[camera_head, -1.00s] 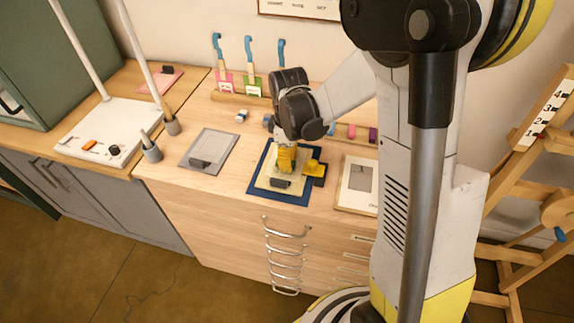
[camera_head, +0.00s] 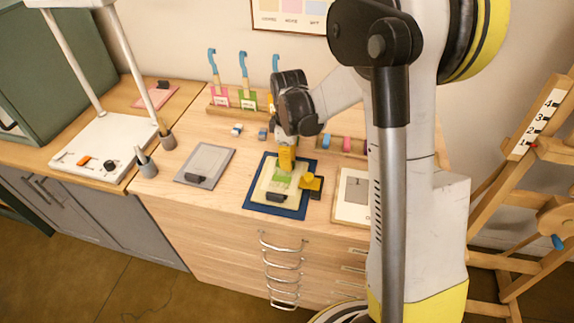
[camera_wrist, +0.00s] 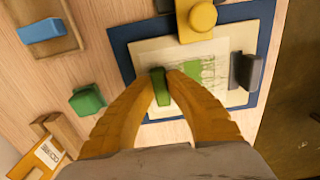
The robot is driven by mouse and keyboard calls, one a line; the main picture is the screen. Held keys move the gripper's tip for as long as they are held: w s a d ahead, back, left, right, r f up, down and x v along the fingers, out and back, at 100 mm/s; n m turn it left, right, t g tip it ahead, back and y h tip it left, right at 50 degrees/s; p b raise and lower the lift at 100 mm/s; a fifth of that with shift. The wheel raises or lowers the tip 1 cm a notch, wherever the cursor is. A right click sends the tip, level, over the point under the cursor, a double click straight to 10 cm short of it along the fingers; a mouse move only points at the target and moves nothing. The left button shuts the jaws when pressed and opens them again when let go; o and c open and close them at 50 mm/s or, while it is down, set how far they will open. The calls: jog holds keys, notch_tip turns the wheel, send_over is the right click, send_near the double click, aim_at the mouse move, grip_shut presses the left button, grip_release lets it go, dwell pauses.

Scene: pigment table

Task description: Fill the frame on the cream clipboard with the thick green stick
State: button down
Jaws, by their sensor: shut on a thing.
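The cream clipboard (camera_head: 262,190) lies on a dark blue board (camera_head: 250,199), with a dark clip (camera_head: 275,197) at its near edge. My gripper (camera_wrist: 161,87) has its yellow fingers shut on a green stick (camera_wrist: 160,88). The stick is over the clipboard near its far side, and seems to touch the sheet, though contact is hard to tell. Streaky green marks (camera_wrist: 203,74) cover part of the sheet between stick and clip, with pale gaps. They also show in the head view (camera_head: 281,181). The frame's outline is not clear.
A yellow round-topped thing (camera_head: 309,181) stands at the board's right edge. A grey clipboard (camera_head: 208,160) lies left, another pale one (camera_head: 350,204) right. A green block (camera_wrist: 87,101) and a tray with a blue block (camera_wrist: 42,30) are close by.

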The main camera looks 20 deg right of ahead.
jog(key=shift+r, duration=0.15)
notch_tip(320, 180, up, 7)
jog(key=p, duration=0.5)
dwell(0.4)
jog(key=shift+s+a, duration=0.2)
jog(key=b, duration=0.3)
send_over(282, 187)
jog(key=shift+w+f, duration=0.1)
jog(key=shift+f, duration=0.2)
jog(key=shift+s+f, duration=0.1)
jog(key=shift+s, duration=0.1)
jog(key=shift+w+f+b, duration=0.1)
jog(key=shift+f+b, duration=1.75)
jog(key=shift+f, duration=0.55)
jog(key=shift+f+b, duration=0.75)
jog(key=shift+f, duration=0.2)
